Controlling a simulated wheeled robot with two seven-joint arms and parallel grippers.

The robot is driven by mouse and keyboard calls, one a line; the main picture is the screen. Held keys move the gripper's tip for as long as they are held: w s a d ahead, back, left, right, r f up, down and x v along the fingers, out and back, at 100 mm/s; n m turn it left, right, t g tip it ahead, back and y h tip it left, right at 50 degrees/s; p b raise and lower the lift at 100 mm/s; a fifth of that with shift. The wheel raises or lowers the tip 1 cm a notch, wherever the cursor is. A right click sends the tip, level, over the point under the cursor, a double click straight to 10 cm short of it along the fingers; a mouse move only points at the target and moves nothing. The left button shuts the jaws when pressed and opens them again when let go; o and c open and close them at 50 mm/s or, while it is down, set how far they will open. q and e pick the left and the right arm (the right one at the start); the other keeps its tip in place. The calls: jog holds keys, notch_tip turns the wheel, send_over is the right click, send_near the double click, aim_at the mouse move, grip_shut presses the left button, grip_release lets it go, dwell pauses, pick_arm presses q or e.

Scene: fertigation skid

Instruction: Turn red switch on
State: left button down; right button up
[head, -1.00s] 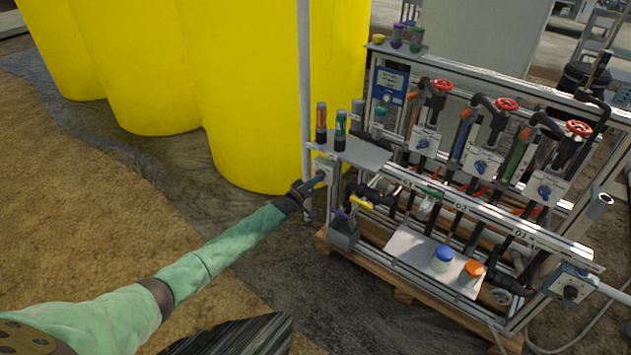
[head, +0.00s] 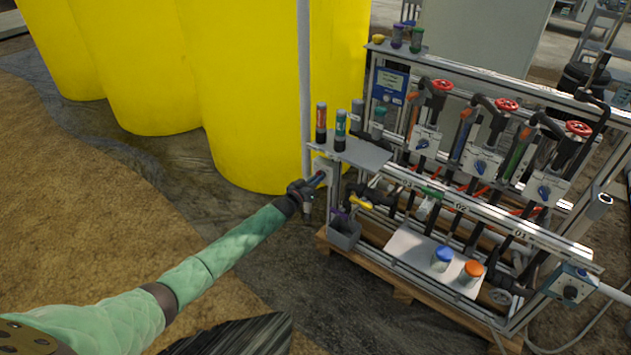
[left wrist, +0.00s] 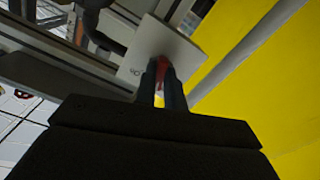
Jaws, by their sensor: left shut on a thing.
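The red switch (left wrist: 162,72) sits on a pale switch plate (left wrist: 152,42) in the left wrist view. The same plate shows at the left end of the skid in the head view (head: 324,168). My left gripper (head: 315,180) reaches it from the left. In the left wrist view, the two dark fingers (left wrist: 163,82) are shut on the red switch, one on each side, and hide much of it. The switch's exact angle is hard to tell. My right gripper is not in view.
The skid frame carries several red valve wheels (head: 506,104) and blue-knobbed boxes. A grey upright pipe (head: 305,80) and large yellow tanks (head: 250,90) stand behind. Open ground lies at the left.

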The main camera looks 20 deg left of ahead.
pick_arm(q)
jog(key=shift+a+f+m+b, duration=0.1)
jog(key=shift+m+b, duration=0.1)
jog(key=shift+m, duration=3)
jog(key=shift+a+m+b, duration=0.1)
jog(key=shift+m+b, duration=0.1)
jog(key=shift+m, duration=3)
jog(key=c, duration=1.5)
grip_release()
jog(key=v, duration=0.7)
jog(key=shift+s+a, duration=0.1)
jog(key=shift+s, duration=0.3)
